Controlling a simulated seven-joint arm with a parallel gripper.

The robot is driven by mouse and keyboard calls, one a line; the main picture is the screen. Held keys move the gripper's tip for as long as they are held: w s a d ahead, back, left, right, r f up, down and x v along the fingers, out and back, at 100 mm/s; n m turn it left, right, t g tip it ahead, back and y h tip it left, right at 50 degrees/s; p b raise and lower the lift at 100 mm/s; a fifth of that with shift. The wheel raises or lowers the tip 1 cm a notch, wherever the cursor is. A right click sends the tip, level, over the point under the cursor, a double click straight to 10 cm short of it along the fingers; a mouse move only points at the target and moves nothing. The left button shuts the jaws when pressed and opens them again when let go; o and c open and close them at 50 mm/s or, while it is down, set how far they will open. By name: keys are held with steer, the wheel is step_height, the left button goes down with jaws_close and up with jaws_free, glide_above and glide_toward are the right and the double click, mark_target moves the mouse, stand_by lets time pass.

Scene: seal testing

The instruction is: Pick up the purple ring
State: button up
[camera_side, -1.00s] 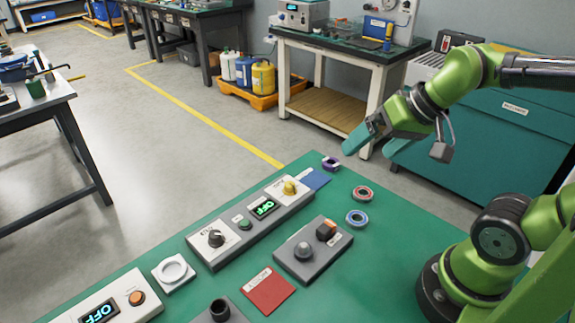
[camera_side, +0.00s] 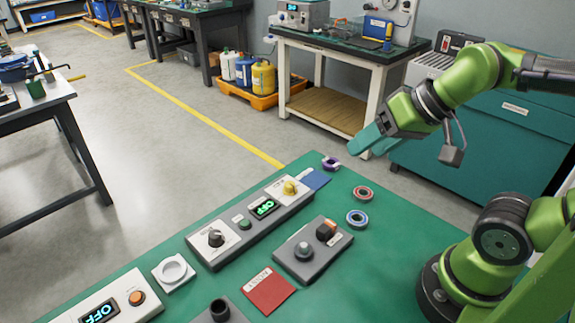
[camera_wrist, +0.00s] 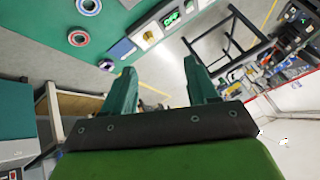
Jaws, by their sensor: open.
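The purple ring (camera_side: 331,163) lies on the green work table near its far corner. It also shows in the wrist view (camera_wrist: 106,65), close to the table edge and left of the fingertips. My gripper (camera_side: 367,143) is in the air, above and to the right of the ring in the side view. Its teal fingers are spread apart with nothing between them in the wrist view (camera_wrist: 159,67).
A red ring (camera_side: 363,193) and a blue ring (camera_side: 357,218) lie nearer on the green table (camera_side: 410,225). A blue pad (camera_side: 316,180) and a grey control box with a yellow knob (camera_side: 289,188) lie left of the rings. A teal cabinet (camera_side: 480,160) stands behind.

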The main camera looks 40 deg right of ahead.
steer(key=w+d+f+g+h, duration=0.1)
steer(key=w+d+f+g, duration=0.3)
steer(key=w+d, duration=0.6)
steer(key=w+d+f+g+h, duration=0.1)
steer(key=w+d+f+g, duration=0.25)
steer(key=w+d, duration=0.7)
steer(key=shift+m, duration=0.3)
steer(key=f, duration=0.5)
steer(key=a+f, duration=0.1)
steer(key=f, duration=0.5)
steer(key=w+f, duration=0.1)
steer(key=f, duration=0.4)
steer(key=shift+a+f, duration=0.35)
steer(key=c, duration=0.9)
